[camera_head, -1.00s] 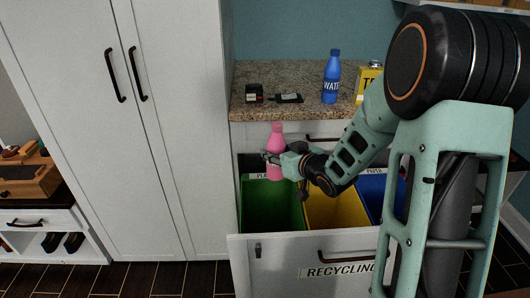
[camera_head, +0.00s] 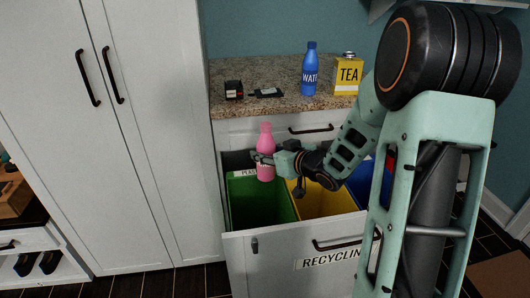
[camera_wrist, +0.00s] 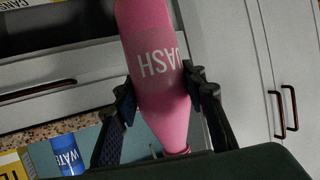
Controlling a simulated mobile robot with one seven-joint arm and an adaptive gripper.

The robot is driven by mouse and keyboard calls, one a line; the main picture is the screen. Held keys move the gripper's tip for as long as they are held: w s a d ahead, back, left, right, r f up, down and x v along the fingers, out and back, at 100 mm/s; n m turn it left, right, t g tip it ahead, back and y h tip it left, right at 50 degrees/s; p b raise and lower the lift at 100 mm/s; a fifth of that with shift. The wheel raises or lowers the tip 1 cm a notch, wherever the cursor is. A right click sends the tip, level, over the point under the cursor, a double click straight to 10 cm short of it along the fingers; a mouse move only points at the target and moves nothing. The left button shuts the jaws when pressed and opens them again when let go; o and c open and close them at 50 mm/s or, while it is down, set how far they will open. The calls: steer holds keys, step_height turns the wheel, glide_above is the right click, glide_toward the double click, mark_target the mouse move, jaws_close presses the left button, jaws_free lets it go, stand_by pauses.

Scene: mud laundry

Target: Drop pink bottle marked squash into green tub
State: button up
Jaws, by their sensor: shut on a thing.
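The pink bottle (camera_head: 265,146) is held upright in my gripper (camera_head: 263,158), above the back part of the green tub (camera_head: 240,215). In the wrist view the pink bottle (camera_wrist: 158,85) shows part of its label, "UASH", upside down. Both fingers of my gripper (camera_wrist: 160,95) press on its sides. The green tub is the left compartment in the open recycling drawer. Its floor is dark and its contents cannot be made out.
A yellow tub (camera_head: 320,203) and a blue tub (camera_head: 360,185) sit right of the green one. On the granite counter (camera_head: 285,97) stand a blue water bottle (camera_head: 310,70), a yellow tea tin (camera_head: 347,75) and small dark items (camera_head: 234,90). A tall white cabinet (camera_head: 160,150) is at left.

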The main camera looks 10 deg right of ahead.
steer(key=shift+f+b, duration=1.95)
steer(key=shift+f, duration=0.35)
steer(key=o, duration=1)
steer(key=shift+r, duration=0.1)
steer(key=v, duration=1.2)
steer(key=shift+a, duration=0.1)
